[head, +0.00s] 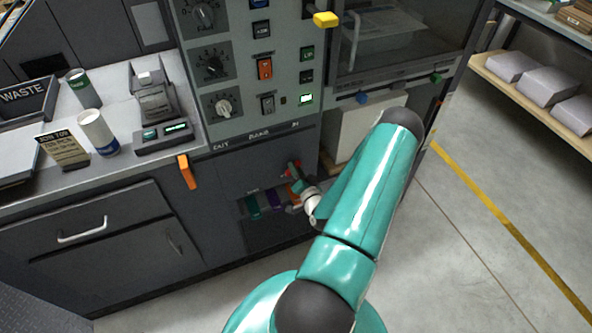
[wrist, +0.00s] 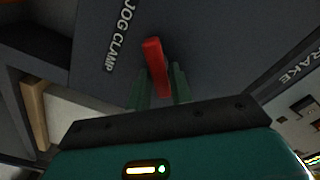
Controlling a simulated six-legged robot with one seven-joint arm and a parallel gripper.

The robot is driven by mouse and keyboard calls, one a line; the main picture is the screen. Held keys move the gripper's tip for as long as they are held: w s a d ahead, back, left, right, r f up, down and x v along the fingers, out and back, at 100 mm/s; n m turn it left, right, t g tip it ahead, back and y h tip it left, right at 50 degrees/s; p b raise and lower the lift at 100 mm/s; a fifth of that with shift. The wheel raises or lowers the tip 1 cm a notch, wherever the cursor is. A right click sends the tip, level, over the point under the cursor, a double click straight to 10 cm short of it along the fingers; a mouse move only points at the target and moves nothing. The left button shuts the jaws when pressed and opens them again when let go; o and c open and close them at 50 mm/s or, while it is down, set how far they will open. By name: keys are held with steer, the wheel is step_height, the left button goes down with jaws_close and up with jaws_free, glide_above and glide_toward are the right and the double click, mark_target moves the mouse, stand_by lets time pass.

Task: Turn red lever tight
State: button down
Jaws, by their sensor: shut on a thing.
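The red lever (wrist: 154,55) sticks out from a dark panel beside the words JOG CLAMP in the wrist view. My gripper (wrist: 160,88) has its two green fingers on either side of the lever and is shut on it. The lever's upper end shows above the fingers, slightly tilted. In the head view a small part of the red lever (head: 292,169) shows low on the machine's front. My gripper (head: 300,186) is there too, partly hidden by my arm.
An orange lever (head: 187,172) stands out to the left, and colored ink units (head: 262,202) sit in a recess just below. A yellow handle (head: 326,19) is above. A white box (head: 360,128) is in an opening at right. The floor at right is clear.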

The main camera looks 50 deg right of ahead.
steer(key=shift+f+m, duration=0.15)
steer(key=shift+m, duration=1.95)
steer(key=shift+f+m, duration=0.15)
steer(key=shift+m, duration=1.95)
steer(key=c, duration=1.4)
jaws_free()
steer(key=shift+o, duration=0.2)
steer(key=shift+s, duration=0.1)
steer(key=v, duration=1.3)
steer(key=shift+s+a, duration=0.15)
steer(key=shift+s, duration=0.15)
steer(key=shift+s, duration=0.1)
